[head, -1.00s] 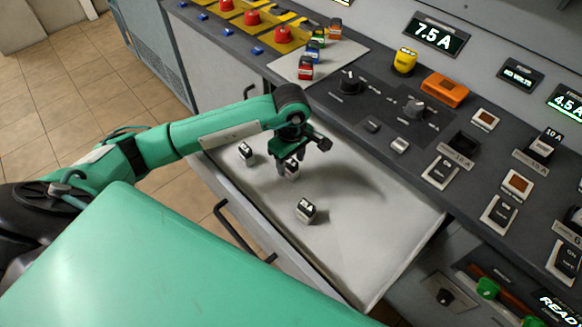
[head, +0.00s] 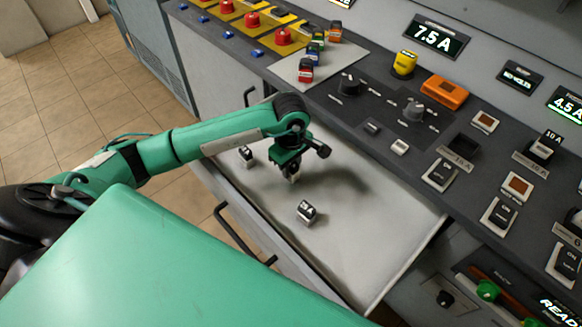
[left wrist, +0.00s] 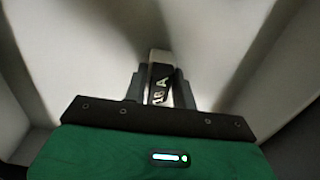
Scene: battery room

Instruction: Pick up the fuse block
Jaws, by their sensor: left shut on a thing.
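In the head view my left gripper (head: 291,170) reaches down into the open drawer (head: 355,250). It is shut on a small black-and-white fuse block (left wrist: 160,82). A second fuse block (head: 306,211) lies in the drawer nearer to me. A third fuse block (head: 247,156) lies left of the gripper. My right gripper is not in view.
The console (head: 400,110) with knobs and switches borders the drawer at the back right. A pale plate (head: 290,68) on it holds several coloured blocks. An orange block (head: 444,90) sits on the console. The drawer's right part is bare.

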